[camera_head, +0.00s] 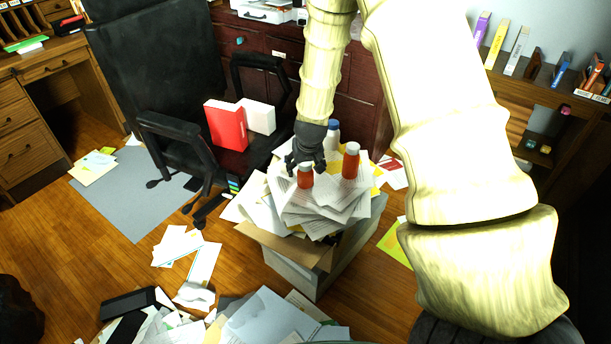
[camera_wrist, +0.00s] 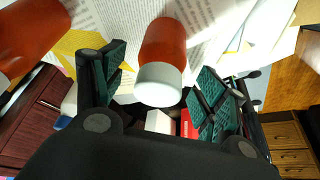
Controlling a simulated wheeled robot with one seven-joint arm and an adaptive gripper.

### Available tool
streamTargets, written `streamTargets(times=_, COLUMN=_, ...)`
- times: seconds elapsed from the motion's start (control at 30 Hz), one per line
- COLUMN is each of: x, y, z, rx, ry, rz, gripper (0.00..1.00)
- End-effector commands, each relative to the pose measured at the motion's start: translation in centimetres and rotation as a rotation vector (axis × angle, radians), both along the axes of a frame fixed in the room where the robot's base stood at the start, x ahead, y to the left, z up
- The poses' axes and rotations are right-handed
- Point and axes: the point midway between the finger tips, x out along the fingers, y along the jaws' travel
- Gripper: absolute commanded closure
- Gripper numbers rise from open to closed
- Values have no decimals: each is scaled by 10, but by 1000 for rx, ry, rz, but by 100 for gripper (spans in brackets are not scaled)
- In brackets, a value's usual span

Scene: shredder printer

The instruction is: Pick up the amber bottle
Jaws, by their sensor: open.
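A small amber bottle (camera_head: 305,181) with a white cap stands on the paper pile, directly below my gripper (camera_head: 305,164). In the wrist view this amber bottle (camera_wrist: 164,42) lies between my two spread fingers, with its cap toward the palm and gaps on both sides. My gripper (camera_wrist: 160,80) is open and holds nothing. A second, similar amber bottle (camera_head: 351,164) stands to the right on the same papers; it also shows at the upper left of the wrist view (camera_wrist: 25,38). A white bottle with a blue part (camera_head: 333,133) stands behind, partly hidden.
The papers heap over a grey box (camera_head: 290,275) with cardboard flaps. A black office chair (camera_head: 150,60) holding a red binder (camera_head: 226,125) stands at left. A dark red cabinet (camera_head: 265,55) is behind. Papers (camera_head: 265,315) litter the floor; a shelf (camera_head: 535,95) is at right.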

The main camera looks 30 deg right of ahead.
Motion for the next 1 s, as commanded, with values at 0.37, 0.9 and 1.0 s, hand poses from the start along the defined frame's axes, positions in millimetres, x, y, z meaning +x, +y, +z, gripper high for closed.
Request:
streamTargets(times=0.37, x=11, y=-7, z=-30, rx=-1, ry=-1, rz=0, gripper=28)
streamTargets(times=0.9, x=11, y=-6, z=-29, rx=-1, ry=-1, rz=-1, gripper=80)
streamTargets(times=1.0, x=11, y=-6, z=-29, rx=-1, ry=-1, rz=0, gripper=80)
